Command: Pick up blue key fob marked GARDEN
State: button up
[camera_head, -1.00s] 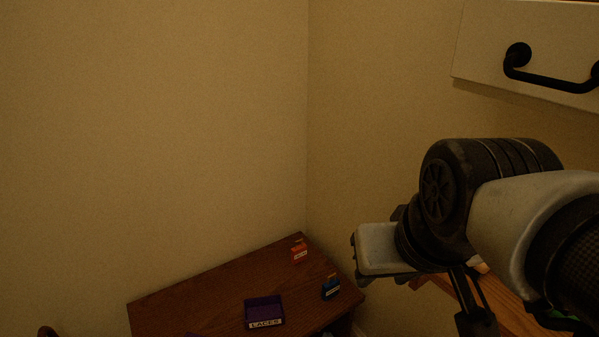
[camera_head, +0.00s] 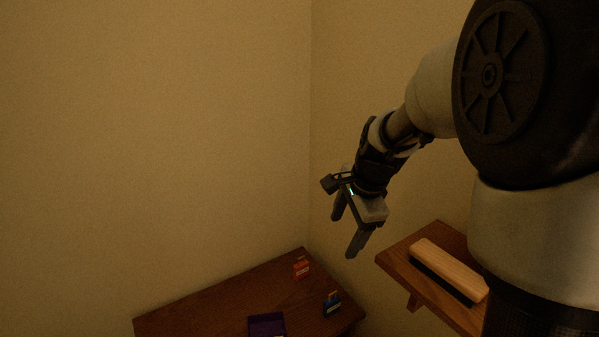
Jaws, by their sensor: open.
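A small blue key fob (camera_head: 332,304) with a pale label stands near the right edge of the dark wooden desk (camera_head: 222,300). The lettering on its label is too small to read. A red fob (camera_head: 301,267) with a pale label stands behind it, towards the corner. My gripper (camera_head: 346,232) is open and empty, with its two fingers pointing down. It hangs in the air above the desk's right side, higher than the blue fob and apart from it.
A purple tray (camera_head: 267,319) sits on the desk left of the blue fob, cut off by the frame. A wooden shelf (camera_head: 400,259) with a wood-backed brush (camera_head: 449,268) juts out at the right, close to my gripper. Walls meet behind the desk.

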jog(key=w+f+m+p, duration=0.2)
jog(key=w+f+m, duration=0.35)
jog(key=f, duration=0.25)
jog(key=m+g+h+p, duration=0.1)
jog(key=m+g+p, duration=0.1)
jog(key=m, duration=0.7)
send_near(333, 300)
notch_tip(333, 300, down, 7)
jog(key=b, duration=0.2)
jog(key=shift+r+b, duration=0.25)
jog(key=shift+b, duration=0.05)
jog(key=shift+w+a+f+b, duration=0.1)
jog(key=shift+w+f+b, duration=0.15)
jog(key=shift+f, duration=0.8)
jog(key=shift+w+a+f+b, duration=0.15)
jog(key=shift+f+b, duration=0.15)
jog(key=shift+f, duration=0.75)
jog(key=shift+w+a+f+b, duration=0.1)
jog(key=shift+w+f+b, duration=0.15)
jog(key=shift+f, duration=0.8)
jog(key=c, duration=1.1)
